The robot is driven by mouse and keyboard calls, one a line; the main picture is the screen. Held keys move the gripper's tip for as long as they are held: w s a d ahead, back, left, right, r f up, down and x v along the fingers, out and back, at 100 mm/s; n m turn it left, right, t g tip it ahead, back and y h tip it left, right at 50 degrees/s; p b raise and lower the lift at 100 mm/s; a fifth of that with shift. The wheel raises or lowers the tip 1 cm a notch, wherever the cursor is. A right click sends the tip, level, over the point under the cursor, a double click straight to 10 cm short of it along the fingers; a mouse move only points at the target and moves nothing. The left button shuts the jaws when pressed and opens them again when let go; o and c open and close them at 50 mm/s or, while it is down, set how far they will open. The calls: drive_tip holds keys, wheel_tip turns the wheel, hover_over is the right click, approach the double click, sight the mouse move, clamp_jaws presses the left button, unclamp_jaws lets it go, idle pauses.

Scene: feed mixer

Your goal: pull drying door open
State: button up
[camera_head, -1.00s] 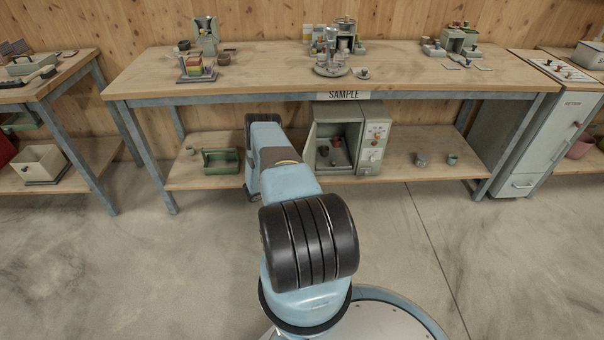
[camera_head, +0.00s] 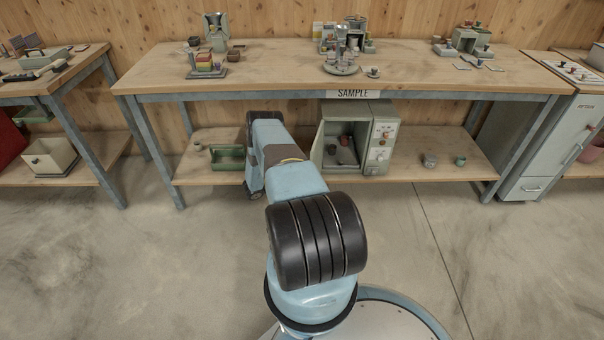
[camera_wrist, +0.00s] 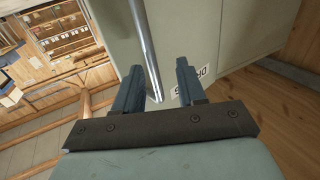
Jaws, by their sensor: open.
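The drying oven is a grey-green box (camera_head: 383,137) on the lower shelf under the SAMPLE bench. Its chamber is uncovered, and small dark and red pots show inside, so its door stands open. In the wrist view a pale door panel (camera_wrist: 228,27) carries a partly hidden label (camera_wrist: 190,82). A straight metal bar handle (camera_wrist: 146,45) runs in front of the panel. My gripper (camera_wrist: 158,80) is open, and the bar's lower end lies between its two fingers in the picture. I cannot tell whether either finger touches it. In the head view my arm hides the gripper.
The sample bench (camera_head: 290,84) overhangs the oven. A green tray (camera_head: 227,158) sits left of the oven on the lower shelf (camera_head: 415,173), and small cups (camera_head: 430,160) sit right of it. Open concrete floor (camera_head: 460,250) lies in front.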

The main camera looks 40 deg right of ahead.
drive_tip(key=v, duration=1)
drive_tip(key=shift+a, duration=0.35)
drive_tip(key=shift+w, duration=0.15)
